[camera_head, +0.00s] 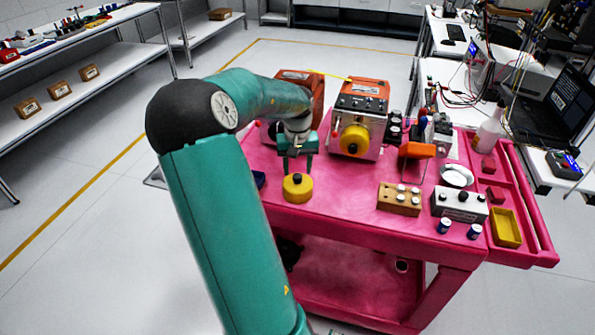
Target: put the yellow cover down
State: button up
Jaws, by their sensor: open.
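A round yellow cover (298,190) with a small dark knob on top is on the pink cart top (340,206), near its front left edge. My gripper (297,167) is open, pointing down, just above the cover. Its fingers are at or just above the knob; I cannot tell whether they touch it. A second round yellow part (354,140) with a dark centre is on the front of an orange and grey machine (362,98) behind and to the right.
Another orange machine (312,92) is partly hidden behind my arm. To the right are a wooden block with pegs (400,209), a grey box (459,214), a white dish (457,181) and a yellow tray (505,243). Bare cart top lies between the cover and the wooden block.

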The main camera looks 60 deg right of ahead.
aim_at(297, 176)
notch_tip(297, 176, up, 10)
dwell(0.3)
jog(key=shift+a+f, duration=0.1)
jog(key=w+a+r+n+t, duration=0.1)
jog(key=w+a+n, duration=0.15)
jog(key=a, duration=0.55)
jog(key=w+a+r+n+t+y, duration=0.15)
jog(key=w+a, duration=0.25)
jog(key=a, duration=0.5)
jog(key=w+a+r+n+h, duration=0.15)
jog(key=w+a, duration=0.25)
jog(key=a, duration=0.4)
jog(key=s+a+n+t, duration=0.1)
jog(key=s+a+n, duration=0.2)
jog(key=a, duration=0.9)
jog(key=s+a+r+n+t, duration=0.1)
jog(key=s+a+n+t, duration=0.1)
jog(key=a, duration=1)
jog(key=shift+s+r+n, duration=0.25)
jog(key=shift+s+n, duration=0.3)
jog(key=shift+s, duration=0.3)
